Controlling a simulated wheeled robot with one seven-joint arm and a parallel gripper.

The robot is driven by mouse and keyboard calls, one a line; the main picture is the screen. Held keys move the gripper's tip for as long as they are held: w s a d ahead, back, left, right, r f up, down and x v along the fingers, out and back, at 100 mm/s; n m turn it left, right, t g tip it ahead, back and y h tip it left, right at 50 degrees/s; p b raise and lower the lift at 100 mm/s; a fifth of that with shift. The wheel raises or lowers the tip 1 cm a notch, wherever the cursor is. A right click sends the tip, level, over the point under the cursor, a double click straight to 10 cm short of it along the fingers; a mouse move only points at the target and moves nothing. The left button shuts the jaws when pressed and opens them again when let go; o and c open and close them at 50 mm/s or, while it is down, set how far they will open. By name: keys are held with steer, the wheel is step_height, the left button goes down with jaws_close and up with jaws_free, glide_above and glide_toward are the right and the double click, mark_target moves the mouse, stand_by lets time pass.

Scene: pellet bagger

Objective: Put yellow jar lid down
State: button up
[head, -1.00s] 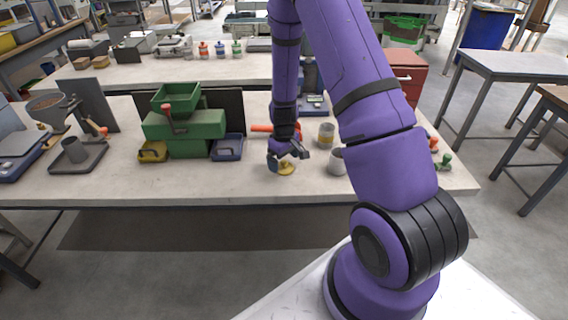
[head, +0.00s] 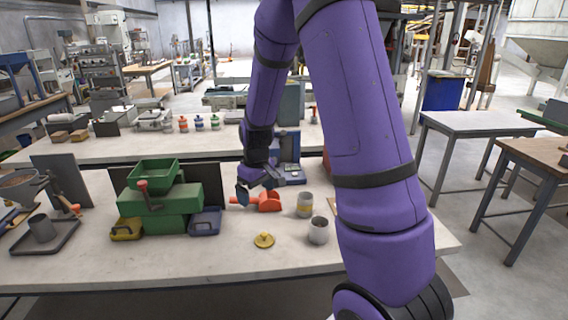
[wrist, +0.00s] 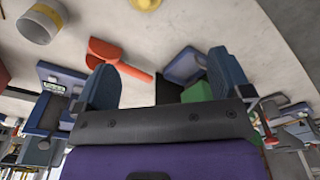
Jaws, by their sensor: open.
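The yellow jar lid (head: 264,240) lies on the pale table top near its front, knob up. It also shows at the top edge of the wrist view (wrist: 146,3), partly cut off. My gripper (head: 258,192) is raised above the table, behind the lid and apart from it. In the wrist view its two fingers (wrist: 165,85) are spread wide with nothing between them. A grey jar with a yellow band (head: 305,205) and a plain grey jar (head: 318,231) stand to the right of the lid.
A red-orange scoop (head: 268,200) lies beyond the lid. A green machine (head: 160,205) with a yellow bin (head: 126,229) and a blue bin (head: 205,221) stands left. A blue scale (head: 290,172) stands behind. The table front around the lid is clear.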

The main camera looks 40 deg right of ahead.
steer(key=s+a+r+t, duration=0.1)
steer(key=s+a+r, duration=0.2)
steer(key=s+r, duration=0.3)
steer(key=s+a+r+m+t, duration=0.1)
steer(key=s+a+r, duration=0.25)
steer(key=r, duration=0.45)
steer(key=s+a+r+t, duration=0.1)
steer(key=s+a+r, duration=0.1)
steer(key=s+r, duration=0.45)
steer(key=s+a+r+t, duration=0.1)
steer(key=s+r, duration=0.3)
steer(key=s, duration=0.5)
steer(key=shift+s+a+m, duration=0.2)
steer(key=shift+a+m, duration=0.2)
